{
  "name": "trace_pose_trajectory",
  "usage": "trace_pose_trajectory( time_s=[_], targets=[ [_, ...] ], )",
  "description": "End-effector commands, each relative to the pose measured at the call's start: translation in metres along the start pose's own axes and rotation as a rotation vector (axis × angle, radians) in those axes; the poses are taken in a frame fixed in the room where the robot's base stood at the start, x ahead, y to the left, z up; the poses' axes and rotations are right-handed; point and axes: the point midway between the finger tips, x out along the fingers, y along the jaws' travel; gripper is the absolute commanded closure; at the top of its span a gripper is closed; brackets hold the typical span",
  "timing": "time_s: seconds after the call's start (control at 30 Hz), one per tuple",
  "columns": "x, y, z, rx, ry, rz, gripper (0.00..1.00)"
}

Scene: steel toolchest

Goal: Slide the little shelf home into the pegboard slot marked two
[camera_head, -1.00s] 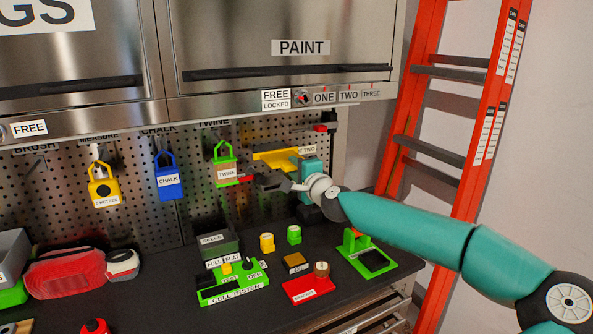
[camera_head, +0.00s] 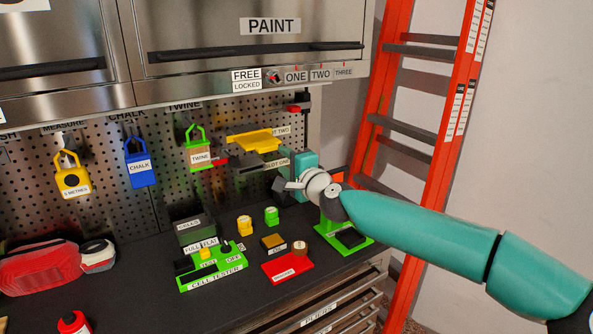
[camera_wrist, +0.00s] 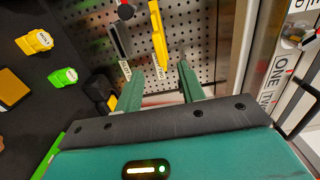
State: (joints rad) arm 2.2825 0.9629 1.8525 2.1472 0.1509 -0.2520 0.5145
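The little yellow shelf (camera_head: 255,142) is up at the pegboard beside the label SLOT TWO (camera_head: 281,131), which it partly covers. It also shows edge-on in the wrist view (camera_wrist: 158,35). I cannot tell whether it is fully seated. A dark bracket (camera_head: 248,164) sits below it by the label SLOT ONE (camera_head: 276,162). My gripper (camera_head: 287,173) is to the lower right of the shelf in the head view. In the wrist view my gripper (camera_wrist: 160,67) has its two green fingers well apart, with nothing between them. The shelf is beyond the fingertips.
Twine (camera_head: 199,154), chalk (camera_head: 140,170) and measure (camera_head: 71,181) holders hang left on the pegboard (camera_head: 100,200). Below are a green cell tester (camera_head: 215,268), red tray (camera_head: 287,268) and green stand (camera_head: 343,234). The steel cabinet (camera_head: 210,70) overhangs; an orange ladder (camera_head: 375,110) stands right.

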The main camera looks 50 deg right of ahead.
Motion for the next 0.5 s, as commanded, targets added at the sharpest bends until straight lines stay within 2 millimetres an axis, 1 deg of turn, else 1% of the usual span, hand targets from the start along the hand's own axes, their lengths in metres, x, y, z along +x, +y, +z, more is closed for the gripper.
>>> trace_pose_trajectory(
  time_s=[0.03, 0.2, 0.33, 0.5],
  targets=[
    [-0.010, 0.001, -0.002, 0.002, 0.003, 0.000, 0.61],
    [-0.035, 0.000, -0.001, 0.001, 0.002, 0.000, 0.61],
    [-0.046, 0.000, -0.001, 0.001, 0.001, 0.000, 0.61],
    [-0.050, 0.000, 0.000, 0.001, -0.001, 0.000, 0.61]
  ],
)
